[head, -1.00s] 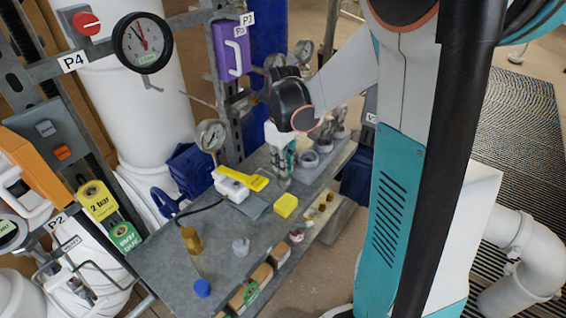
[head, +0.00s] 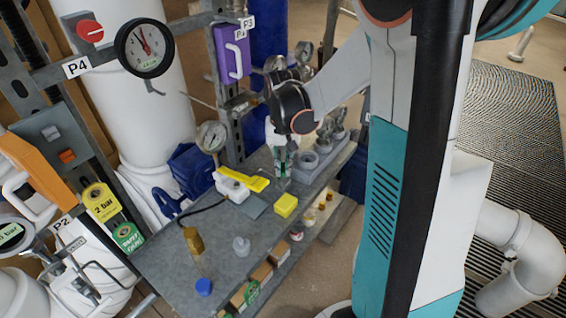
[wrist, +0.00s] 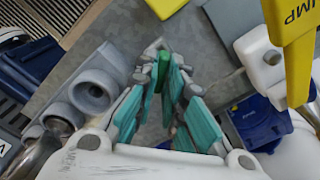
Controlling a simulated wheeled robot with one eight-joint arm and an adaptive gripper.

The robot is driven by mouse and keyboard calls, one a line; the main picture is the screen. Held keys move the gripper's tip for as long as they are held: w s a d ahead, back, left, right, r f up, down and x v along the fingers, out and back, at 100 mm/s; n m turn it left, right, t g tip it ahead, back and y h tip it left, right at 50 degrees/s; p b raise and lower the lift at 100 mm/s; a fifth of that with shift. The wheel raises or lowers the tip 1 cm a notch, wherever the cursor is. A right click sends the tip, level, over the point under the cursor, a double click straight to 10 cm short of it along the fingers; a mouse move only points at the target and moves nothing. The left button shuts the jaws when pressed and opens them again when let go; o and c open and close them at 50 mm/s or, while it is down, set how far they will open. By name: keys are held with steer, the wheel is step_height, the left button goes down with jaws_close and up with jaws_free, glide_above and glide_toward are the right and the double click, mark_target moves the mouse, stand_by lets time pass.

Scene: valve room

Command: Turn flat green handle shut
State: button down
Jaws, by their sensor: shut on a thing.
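My gripper (head: 282,172) points down at the far right part of the grey bench (head: 168,262), beside the grey holder block. In the wrist view, the teal fingers of my gripper (wrist: 160,88) close around a narrow green handle (wrist: 163,70). Only the upper edge of the green handle shows between the fingertips. The valve body below it is mostly hidden by the fingers, so I cannot tell how far the handle is turned. In the head view the handle is too small and covered to make out.
A grey holder block (head: 318,163) with round sockets stands close right of my gripper. A yellow block (head: 285,205), a brass fitting (head: 193,241) and a blue cap (head: 204,287) stand nearer. Dial gauges rise behind.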

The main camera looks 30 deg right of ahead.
mark_target(283, 168)
steer(key=m, duration=0.3)
steer(key=shift+m, duration=0.4)
steer(key=shift+m+p, duration=0.3)
steer(key=shift+m, duration=1.5)
steer(key=c, duration=1.7)
jaws_free()
step_height(283, 168, up, 12)
steer(key=shift+a, duration=0.1)
